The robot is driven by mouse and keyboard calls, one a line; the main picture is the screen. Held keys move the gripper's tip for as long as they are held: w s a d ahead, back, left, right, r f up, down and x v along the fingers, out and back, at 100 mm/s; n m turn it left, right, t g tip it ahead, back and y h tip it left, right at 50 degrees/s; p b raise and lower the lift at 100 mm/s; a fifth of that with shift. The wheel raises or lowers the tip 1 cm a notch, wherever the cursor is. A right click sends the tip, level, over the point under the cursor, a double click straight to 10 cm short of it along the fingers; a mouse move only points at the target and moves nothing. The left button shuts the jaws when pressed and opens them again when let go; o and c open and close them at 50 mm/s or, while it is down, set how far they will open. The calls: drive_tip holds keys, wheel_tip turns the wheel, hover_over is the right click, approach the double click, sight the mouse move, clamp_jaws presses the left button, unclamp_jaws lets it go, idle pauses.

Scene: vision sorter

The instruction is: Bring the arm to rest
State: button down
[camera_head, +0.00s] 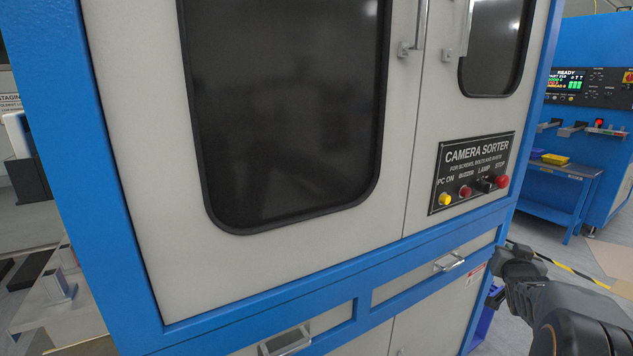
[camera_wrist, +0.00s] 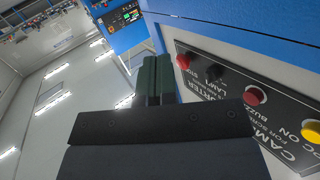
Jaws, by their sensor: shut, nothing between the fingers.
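My gripper (camera_wrist: 155,72) shows in the wrist view as two dark green fingers pressed together, with nothing between them. In the head view my arm comes in at the lower right, and its dark end (camera_head: 515,262) is beside the right corner of the blue and grey camera sorter cabinet (camera_head: 300,255). The fingers are too small to make out there. The control panel (camera_head: 472,172) with yellow and red buttons is on the cabinet front, above and left of my arm's end. In the wrist view the panel (camera_wrist: 235,100) is right of the fingers, apart from them.
Metal door handles (camera_head: 415,30) and drawer handles (camera_head: 449,263) stick out from the cabinet. A blue bin (camera_head: 484,325) is by its lower right side. A blue bench (camera_head: 565,172) with trays and another blue machine (camera_head: 598,95) stand farther right, with open floor before them.

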drive_tip(key=s+a+f+n+g+y+p, duration=0.1)
drive_tip(key=s+a+g+y+p, duration=0.1)
drive_tip(key=s+a+g+p, duration=0.45)
drive_tip(key=s+a+n+g+y+p, duration=0.1)
drive_tip(key=s+a+g+y+p, duration=0.15)
drive_tip(key=s+a, duration=0.45)
drive_tip(key=s+a+r+n+y+p, duration=0.1)
drive_tip(key=s+a+r+p, duration=0.1)
drive_tip(key=a, duration=0.4)
drive_tip(key=s+a+r+n+g+y+p, duration=0.1)
drive_tip(key=s+a+r+n+p, duration=0.1)
drive_tip(key=a+r+p, duration=0.3)
drive_tip(key=s+a+r+n+g+y+p, duration=0.1)
drive_tip(key=s+a+r+n+p, duration=0.1)
drive_tip(key=a, duration=0.5)
wheel_tip(320, 180, up, 3)
drive_tip(key=shift+s+f+p, duration=0.15)
drive_tip(key=shift+s+p, duration=0.75)
drive_tip(key=shift+s, duration=0.3)
drive_tip(key=shift+a+y, duration=0.2)
drive_tip(key=shift+y, duration=0.05)
